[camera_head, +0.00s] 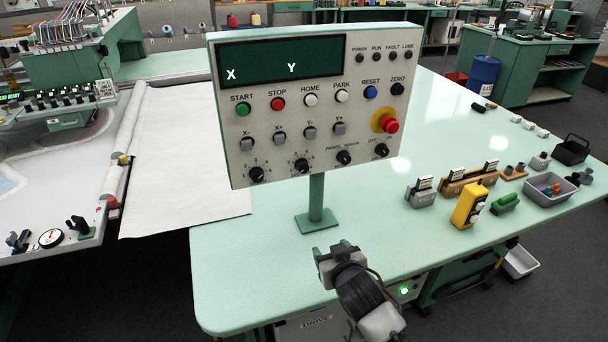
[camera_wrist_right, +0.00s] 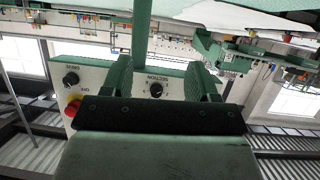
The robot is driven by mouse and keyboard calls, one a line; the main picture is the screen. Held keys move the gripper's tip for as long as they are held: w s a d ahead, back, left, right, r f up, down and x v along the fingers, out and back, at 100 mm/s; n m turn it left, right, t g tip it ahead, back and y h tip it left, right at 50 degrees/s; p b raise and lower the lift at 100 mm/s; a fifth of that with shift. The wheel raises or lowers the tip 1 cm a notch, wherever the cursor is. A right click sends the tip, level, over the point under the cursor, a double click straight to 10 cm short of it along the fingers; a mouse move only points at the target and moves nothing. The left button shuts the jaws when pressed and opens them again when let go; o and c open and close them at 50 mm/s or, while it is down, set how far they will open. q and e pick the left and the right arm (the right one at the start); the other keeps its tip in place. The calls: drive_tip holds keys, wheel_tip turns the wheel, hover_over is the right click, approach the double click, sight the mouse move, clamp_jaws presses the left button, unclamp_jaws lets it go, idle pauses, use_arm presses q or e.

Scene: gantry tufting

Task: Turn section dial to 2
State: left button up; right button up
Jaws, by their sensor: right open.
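The control panel (camera_head: 222,130) stands upright on a green post on the table, its face toward me. Several black dials line its bottom row. The section dial (camera_head: 302,165) is the second from the left, with small digits around it. It also shows upside down in the right wrist view (camera_wrist_right: 156,88), between the fingers and beyond them. Its pointer setting is too small to read surely. My right gripper (camera_head: 334,249) is open and empty, below and in front of the panel, apart from the dial. My left gripper is not in view.
The red stop button (camera_head: 390,125) sits at the panel's right. Several parts, a yellow device (camera_head: 469,206) and a grey tray (camera_head: 551,192) lie on the table's right. White fabric (camera_head: 180,160) covers the left side. The table front is clear.

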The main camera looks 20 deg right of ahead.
sight(304, 170)
drive_tip(key=w+r+t+y, duration=0.1)
drive_tip(key=w+r+t, duration=0.4)
drive_tip(key=r, duration=0.6)
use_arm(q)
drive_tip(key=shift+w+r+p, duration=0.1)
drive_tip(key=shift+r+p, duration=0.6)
use_arm(e)
drive_tip(key=shift+g, duration=0.3)
drive_tip(key=w, duration=0.7)
drive_tip(key=w+a, duration=0.1)
drive_tip(key=w, duration=0.3)
drive_tip(key=shift+w, duration=0.35)
drive_tip(key=c, duration=0.9)
drive_tip(key=shift+m, duration=0.3)
